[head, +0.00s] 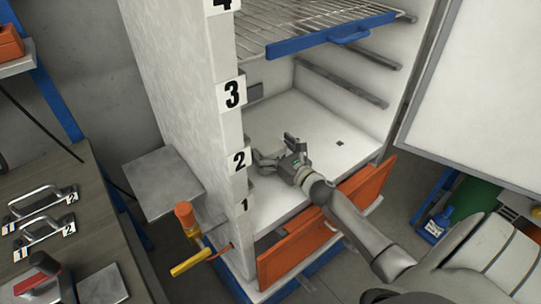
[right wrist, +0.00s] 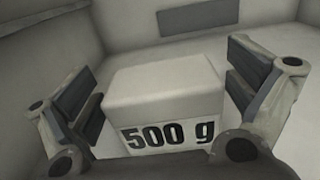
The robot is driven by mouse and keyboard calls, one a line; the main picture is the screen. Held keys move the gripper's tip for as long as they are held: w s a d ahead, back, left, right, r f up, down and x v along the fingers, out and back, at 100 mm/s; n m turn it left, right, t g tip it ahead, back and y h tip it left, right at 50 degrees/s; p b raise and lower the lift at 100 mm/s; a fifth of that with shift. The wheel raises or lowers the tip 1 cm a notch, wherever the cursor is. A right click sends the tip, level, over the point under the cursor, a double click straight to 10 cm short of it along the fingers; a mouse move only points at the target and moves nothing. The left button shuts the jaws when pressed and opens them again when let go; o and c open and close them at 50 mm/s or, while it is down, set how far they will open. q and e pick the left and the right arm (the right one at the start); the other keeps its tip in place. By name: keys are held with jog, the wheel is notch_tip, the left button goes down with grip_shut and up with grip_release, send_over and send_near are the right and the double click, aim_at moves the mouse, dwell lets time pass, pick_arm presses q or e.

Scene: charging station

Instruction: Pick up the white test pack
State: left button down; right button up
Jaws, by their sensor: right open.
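The white test pack (right wrist: 165,92), a pale block marked "500 g", sits inside the white cabinet. In the right wrist view it lies between the two fingers of my right gripper (right wrist: 168,100), one finger on each side with a gap to each. In the head view my right gripper (head: 276,152) is open inside the lower part of the cabinet, just above its floor (head: 340,152). I cannot make out the pack in the head view. My left gripper is not in view.
A wire rack (head: 300,22) with a blue front edge hangs above. An orange flap (head: 300,245) is at the cabinet's lower front. The open door (head: 480,90) stands right. A side wall (head: 185,70) with number tags bounds the left. A bench (head: 100,215) with metal handles stands at far left.

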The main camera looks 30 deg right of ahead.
jog(key=shift+w, duration=0.15)
jog(key=c, duration=1.3)
jog(key=shift+r, duration=0.1)
jog(key=shift+c, duration=0.3)
